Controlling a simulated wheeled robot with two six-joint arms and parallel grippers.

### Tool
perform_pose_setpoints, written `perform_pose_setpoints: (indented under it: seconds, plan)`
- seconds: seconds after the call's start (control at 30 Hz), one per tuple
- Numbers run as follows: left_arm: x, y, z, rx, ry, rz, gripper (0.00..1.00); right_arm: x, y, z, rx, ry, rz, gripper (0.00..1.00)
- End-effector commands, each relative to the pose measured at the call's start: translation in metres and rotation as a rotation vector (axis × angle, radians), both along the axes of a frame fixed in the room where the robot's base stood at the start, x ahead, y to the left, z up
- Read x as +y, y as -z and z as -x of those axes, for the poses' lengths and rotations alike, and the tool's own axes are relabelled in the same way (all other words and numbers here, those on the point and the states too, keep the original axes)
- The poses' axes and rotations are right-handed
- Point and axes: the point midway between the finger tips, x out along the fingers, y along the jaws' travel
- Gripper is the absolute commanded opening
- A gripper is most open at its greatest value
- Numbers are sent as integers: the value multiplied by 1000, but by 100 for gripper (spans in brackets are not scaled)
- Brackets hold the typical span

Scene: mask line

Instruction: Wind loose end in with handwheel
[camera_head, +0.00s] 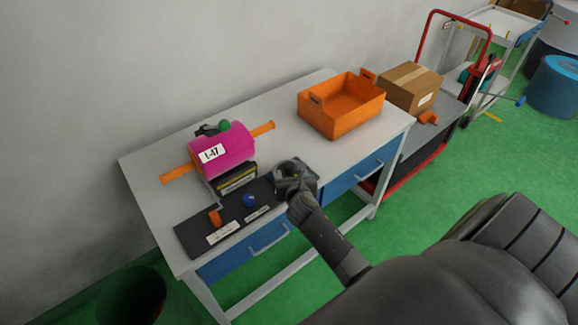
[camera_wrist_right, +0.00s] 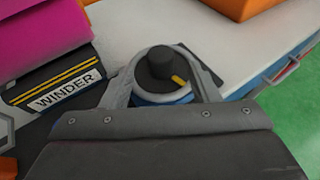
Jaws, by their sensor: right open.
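The winder (camera_head: 238,178) stands on the table with a magenta roll (camera_head: 222,152), labelled L-47, on an orange bar. Its name plate shows in the right wrist view (camera_wrist_right: 66,94). My right gripper (camera_head: 290,168) is at the right end of the winder's dark base plate and hides most of what is there. In the wrist view its open fingers stand on either side of a dark round knob with a yellow mark (camera_wrist_right: 160,70), seemingly the handwheel. I cannot tell whether they touch it. I cannot make out a loose end of the roll. My left gripper is not in view.
A blue button (camera_head: 249,200) and an orange lever (camera_head: 215,217) sit on the dark base plate (camera_head: 190,238). An orange crate (camera_head: 341,118) stands farther right on the table. A cardboard box (camera_head: 409,87) is on a red-handled cart beyond.

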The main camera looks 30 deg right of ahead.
Motion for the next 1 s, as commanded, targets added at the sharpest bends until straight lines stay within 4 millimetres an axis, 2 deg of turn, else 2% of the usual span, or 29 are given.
perform_pose_setpoints:
  seconds: [0.2, 0.4, 0.87, 0.9, 1.0]
  plan:
    - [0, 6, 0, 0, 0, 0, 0, -14, 14, -30, 0, -1, 2, 55]
    - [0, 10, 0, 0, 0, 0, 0, -23, 22, -48, -1, 0, 0, 55]
    - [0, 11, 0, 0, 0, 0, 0, -27, 26, -56, 1, 0, -1, 55]
    - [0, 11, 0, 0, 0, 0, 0, -27, 26, -56, 1, 0, -1, 54]
    - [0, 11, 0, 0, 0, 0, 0, -27, 26, -56, 1, 0, -1, 41]
